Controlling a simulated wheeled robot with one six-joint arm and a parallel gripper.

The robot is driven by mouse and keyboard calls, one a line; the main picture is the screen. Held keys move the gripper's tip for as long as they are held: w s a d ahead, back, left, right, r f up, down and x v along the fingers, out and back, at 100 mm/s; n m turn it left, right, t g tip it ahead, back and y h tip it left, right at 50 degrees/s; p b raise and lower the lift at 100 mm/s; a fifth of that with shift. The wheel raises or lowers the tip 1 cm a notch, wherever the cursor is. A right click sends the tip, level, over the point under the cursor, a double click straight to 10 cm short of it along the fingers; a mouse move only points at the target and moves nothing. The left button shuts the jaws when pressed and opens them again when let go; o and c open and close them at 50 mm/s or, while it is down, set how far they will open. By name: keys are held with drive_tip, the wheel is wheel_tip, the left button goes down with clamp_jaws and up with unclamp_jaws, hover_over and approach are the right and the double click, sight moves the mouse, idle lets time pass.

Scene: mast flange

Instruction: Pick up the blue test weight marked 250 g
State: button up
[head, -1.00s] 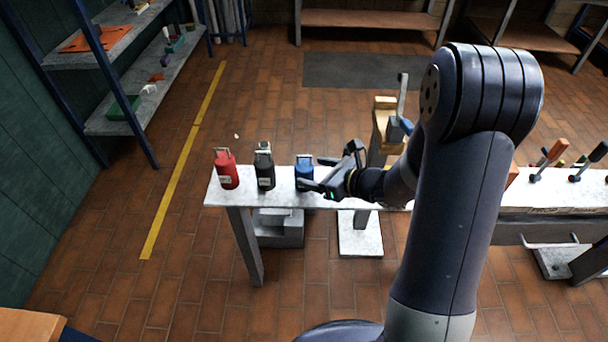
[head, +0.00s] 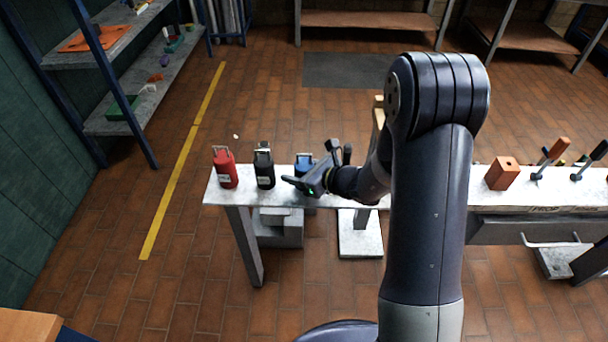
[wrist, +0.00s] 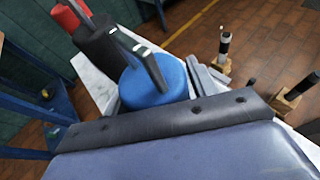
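The blue weight (head: 304,162) stands on the narrow light bench, third from its left end. Its lower part is hidden behind my gripper in the head view, and no marking on it can be read. My gripper (head: 309,165) is at the weight's near right side, fingers spread apart, one pointing left and one up. I cannot tell whether it touches the weight. In the wrist view the blue weight (wrist: 150,88) is close in front of the gripper body, with a dark bar across its top.
A black weight (head: 264,170) and a red weight (head: 225,170) stand left of the blue one. The light bench (head: 222,196) runs right, to an orange block (head: 502,174) and upright tools. A shelf rack (head: 110,120) stands at the left wall.

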drive_tip(key=c, duration=0.8)
drive_tip(key=shift+c, duration=0.2)
